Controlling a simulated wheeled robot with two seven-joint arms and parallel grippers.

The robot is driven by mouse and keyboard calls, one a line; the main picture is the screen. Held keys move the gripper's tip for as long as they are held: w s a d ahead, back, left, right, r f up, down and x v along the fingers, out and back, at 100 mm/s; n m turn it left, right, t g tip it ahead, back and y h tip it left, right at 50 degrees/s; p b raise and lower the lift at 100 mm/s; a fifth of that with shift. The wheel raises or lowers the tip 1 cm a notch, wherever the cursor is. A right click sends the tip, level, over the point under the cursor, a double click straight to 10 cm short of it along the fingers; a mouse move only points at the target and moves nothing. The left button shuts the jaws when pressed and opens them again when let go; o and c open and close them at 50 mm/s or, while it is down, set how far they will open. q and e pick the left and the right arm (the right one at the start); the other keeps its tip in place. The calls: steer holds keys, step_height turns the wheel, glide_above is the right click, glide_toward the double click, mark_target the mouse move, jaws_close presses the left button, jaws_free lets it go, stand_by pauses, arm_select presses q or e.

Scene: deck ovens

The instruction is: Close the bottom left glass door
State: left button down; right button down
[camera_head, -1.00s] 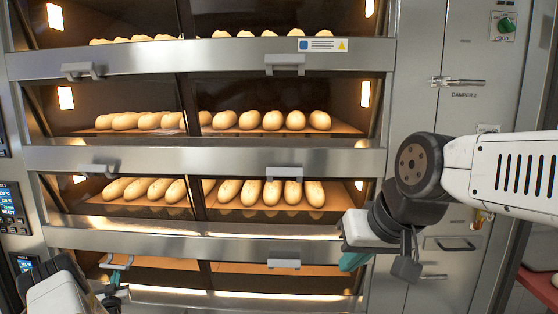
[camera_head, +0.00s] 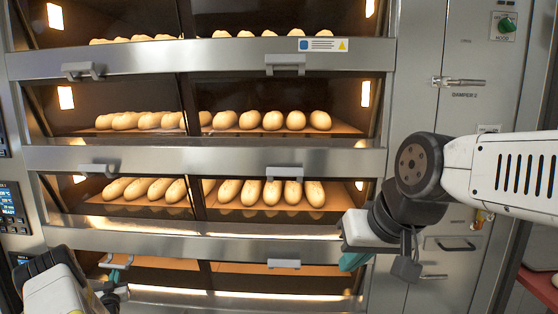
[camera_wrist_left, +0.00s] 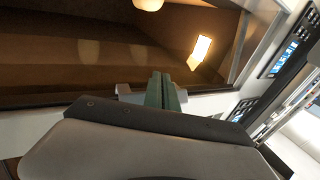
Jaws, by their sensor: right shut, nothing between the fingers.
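The bottom left glass door has a grey handle (camera_head: 117,262) at the lower left of the head view. Its dark brown deck shows behind it; how far the door stands open I cannot tell. My left gripper (camera_head: 113,276) is at that handle, its teal fingers upright and partly hidden by my arm. In the left wrist view the fingers (camera_wrist_left: 161,90) are together in front of the pale handle (camera_wrist_left: 127,90), which shows on both sides; contact is unclear. My right gripper (camera_head: 353,261) is shut and empty in front of the oven's right side.
Decks above hold several loaves (camera_head: 265,120) behind glass, with steel rails and handles (camera_head: 284,172) between. A control panel (camera_head: 12,210) stands at the left. Grey cabinet doors (camera_head: 440,285) with latches are at the right.

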mark_target(114, 268)
arm_select(q)
steer(key=shift+w+r, duration=0.2)
steer(key=shift+r, duration=1.65)
steer(key=shift+s+d+f, duration=0.15)
steer(key=shift+s+f, duration=0.15)
steer(key=shift+s, duration=0.1)
steer(key=f+v, duration=0.1)
steer(key=v, duration=0.5)
steer(key=shift+s, duration=0.2)
steer(key=shift+f, duration=0.15)
